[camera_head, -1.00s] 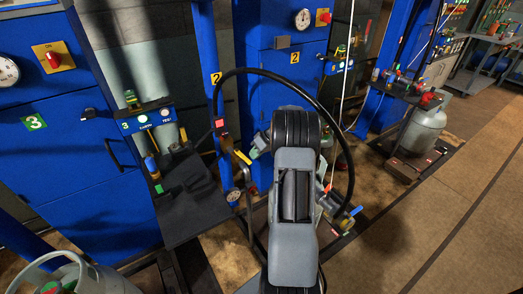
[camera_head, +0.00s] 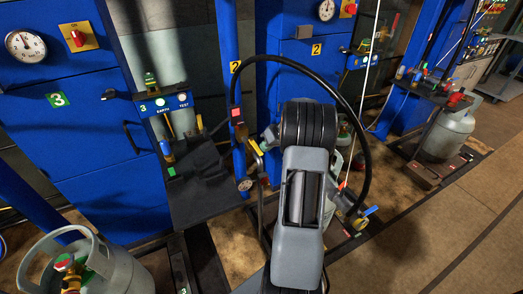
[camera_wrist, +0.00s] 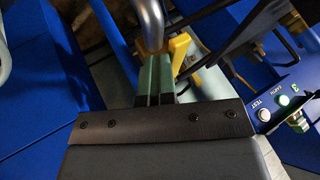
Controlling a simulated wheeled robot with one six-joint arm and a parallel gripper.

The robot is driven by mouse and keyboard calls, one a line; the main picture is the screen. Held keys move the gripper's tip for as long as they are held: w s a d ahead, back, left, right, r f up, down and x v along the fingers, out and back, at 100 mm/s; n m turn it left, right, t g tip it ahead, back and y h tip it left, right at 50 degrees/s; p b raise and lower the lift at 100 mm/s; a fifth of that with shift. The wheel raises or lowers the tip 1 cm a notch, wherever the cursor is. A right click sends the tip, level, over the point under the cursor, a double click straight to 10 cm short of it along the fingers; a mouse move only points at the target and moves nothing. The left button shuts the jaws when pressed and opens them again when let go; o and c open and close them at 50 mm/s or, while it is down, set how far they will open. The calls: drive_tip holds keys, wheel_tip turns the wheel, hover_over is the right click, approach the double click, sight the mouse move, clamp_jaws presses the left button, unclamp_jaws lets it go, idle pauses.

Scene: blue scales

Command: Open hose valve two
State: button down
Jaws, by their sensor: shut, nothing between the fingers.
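A column marked 2 (camera_head: 230,60) carries a pipe fitting with a yellow handle (camera_head: 257,148), which also shows in the wrist view (camera_wrist: 179,52) beside a bent metal pipe (camera_wrist: 151,22). A black hose (camera_head: 320,70) arches from near this column over to the right, down to a fitting with a blue handle (camera_head: 369,211). I cannot tell for sure which handle is hose valve two. My gripper (camera_wrist: 154,60) is shut with empty green fingers, close to the pipe and left of the yellow handle; contact is unclear. My arm hides much of this area in the head view.
A grey gas cylinder (camera_head: 125,265) stands at front left, another (camera_head: 450,135) at right. A black shelf (camera_head: 200,195) and a blue test panel (camera_head: 165,104) are left of the column. Blue cabinets stand behind. Open floor lies at lower right.

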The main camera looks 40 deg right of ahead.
drive_tip(key=shift+a+f, duration=0.15)
drive_tip(key=shift+a, duration=0.2)
drive_tip(key=s+d+r+p, duration=0.1)
drive_tip(key=s+d+r, duration=0.4)
drive_tip(key=d+r, duration=0.3)
drive_tip(key=shift+s+d+r, duration=0.15)
drive_tip(key=shift+s, duration=0.15)
idle(0.7)
